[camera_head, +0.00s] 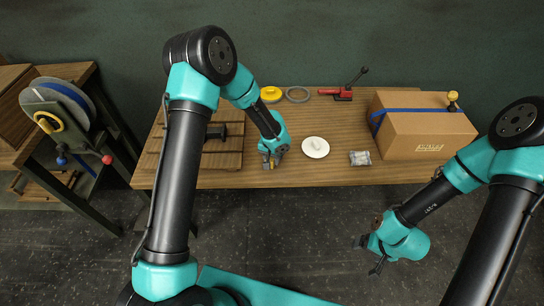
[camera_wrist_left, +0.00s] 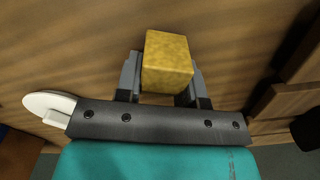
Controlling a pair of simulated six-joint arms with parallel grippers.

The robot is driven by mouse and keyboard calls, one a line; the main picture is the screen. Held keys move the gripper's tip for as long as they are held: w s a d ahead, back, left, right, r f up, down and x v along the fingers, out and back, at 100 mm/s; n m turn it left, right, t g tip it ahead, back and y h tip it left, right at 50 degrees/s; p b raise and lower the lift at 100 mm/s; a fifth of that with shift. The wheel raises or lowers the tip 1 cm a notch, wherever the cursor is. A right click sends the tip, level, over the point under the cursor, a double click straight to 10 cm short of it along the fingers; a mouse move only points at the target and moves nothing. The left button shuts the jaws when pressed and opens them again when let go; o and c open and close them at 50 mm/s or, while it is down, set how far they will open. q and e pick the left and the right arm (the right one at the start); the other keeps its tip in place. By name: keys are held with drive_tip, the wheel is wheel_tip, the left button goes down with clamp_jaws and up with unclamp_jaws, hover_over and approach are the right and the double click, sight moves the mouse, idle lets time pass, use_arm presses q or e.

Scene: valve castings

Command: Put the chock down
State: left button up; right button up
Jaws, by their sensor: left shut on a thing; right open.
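The chock is a yellow block (camera_wrist_left: 167,62) in the left wrist view, between the two grey fingers of my left gripper (camera_wrist_left: 160,75). That gripper is shut on it. In the head view my left gripper (camera_head: 270,162) points down near the table's front edge, and the chock is mostly hidden by the fingers. I cannot tell whether the chock touches the wooden table (camera_head: 335,177). My right gripper (camera_head: 368,256) is open and empty, in front of the table and over the floor.
A wooden pallet (camera_head: 227,160) with a dark part lies left of my left gripper. A white disc (camera_head: 316,147) lies just right of it, then a small clear packet (camera_head: 360,158). A cardboard box (camera_head: 422,130) stands at the right. A yellow ring (camera_head: 271,94), grey ring (camera_head: 298,94) and red-based tool (camera_head: 343,94) lie behind.

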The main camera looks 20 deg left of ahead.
use_arm(q)
drive_tip(key=shift+f, duration=0.25)
idle(0.5)
drive_tip(key=o, duration=1)
drive_tip(key=shift+r, duration=0.1)
wheel_tip(320, 180, up, 17)
drive_tip(key=shift+r, duration=0.1)
idle(0.6)
drive_tip(key=s+a+f+n+h, duration=0.1)
drive_tip(key=s+f, duration=0.6)
drive_tip(key=s, duration=0.1)
drive_tip(key=s+a+f+n+h, duration=0.1)
drive_tip(key=s+a+f, duration=0.1)
drive_tip(key=s+f, duration=0.6)
drive_tip(key=s+a+f+n+h, duration=0.1)
drive_tip(key=s+a+f, duration=0.1)
drive_tip(key=s+f, duration=0.5)
drive_tip(key=shift+s+f+t+h, duration=0.35)
drive_tip(key=shift+s+t+h, duration=0.05)
drive_tip(key=shift+s, duration=0.3)
